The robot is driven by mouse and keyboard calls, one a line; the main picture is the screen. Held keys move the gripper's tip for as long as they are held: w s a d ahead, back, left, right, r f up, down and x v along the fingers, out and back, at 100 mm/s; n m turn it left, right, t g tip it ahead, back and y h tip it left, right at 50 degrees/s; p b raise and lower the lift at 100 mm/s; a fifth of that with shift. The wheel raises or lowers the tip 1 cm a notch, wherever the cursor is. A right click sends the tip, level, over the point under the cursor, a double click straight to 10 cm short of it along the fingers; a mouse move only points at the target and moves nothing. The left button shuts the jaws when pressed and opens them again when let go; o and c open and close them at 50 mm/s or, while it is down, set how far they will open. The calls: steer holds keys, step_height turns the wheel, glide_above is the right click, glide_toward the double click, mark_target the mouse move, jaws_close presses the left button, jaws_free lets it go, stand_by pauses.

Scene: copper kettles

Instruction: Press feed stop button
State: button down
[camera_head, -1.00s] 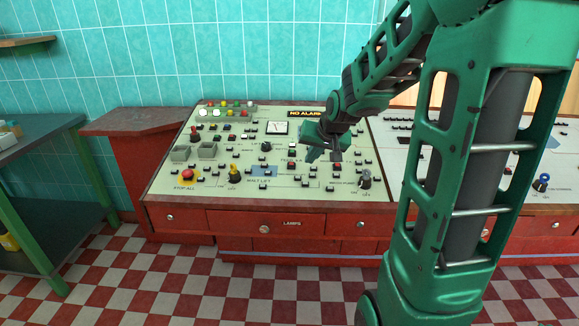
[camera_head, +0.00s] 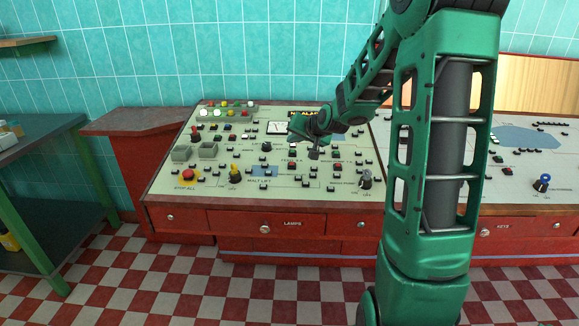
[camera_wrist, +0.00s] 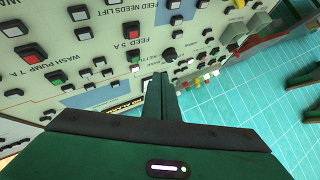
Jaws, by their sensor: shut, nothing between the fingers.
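The red button by the "FEED 5 A" label shows in the wrist view (camera_wrist: 132,30) and near the middle of the left panel in the head view (camera_head: 291,164). A green button (camera_wrist: 135,57) sits close to it. My gripper (camera_head: 314,154) hangs over the left panel, to the right of and behind the red feed button. In the wrist view its shut, empty fingers (camera_wrist: 161,82) point toward the panel below and right of the green button. I cannot tell the gap between fingertips and panel.
Another red button (camera_wrist: 32,52) stands by "WASH PUMP 7 A". A dark knob (camera_wrist: 169,54) is near my fingertips.

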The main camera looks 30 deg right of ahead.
mark_target(292, 165)
steer(key=shift+w+d+f, duration=0.15)
steer(key=shift+w+f, duration=0.05)
steer(key=shift+f, duration=1.05)
steer(key=shift+w+d+f, duration=0.15)
steer(key=shift+w+f, duration=0.05)
steer(key=shift+f, duration=1.1)
steer(key=shift+w+d+f, duration=0.15)
steer(key=shift+w+f, duration=0.05)
steer(key=shift+f, duration=1.05)
steer(key=shift+f, duration=0.15)
steer(key=shift+d+f, duration=0.1)
steer(key=shift+f, duration=0.1)
steer(key=shift+f, duration=0.35)
steer(key=shift+r, duration=0.1)
steer(key=shift+s+r, duration=0.15)
steer(key=shift+r, duration=0.55)
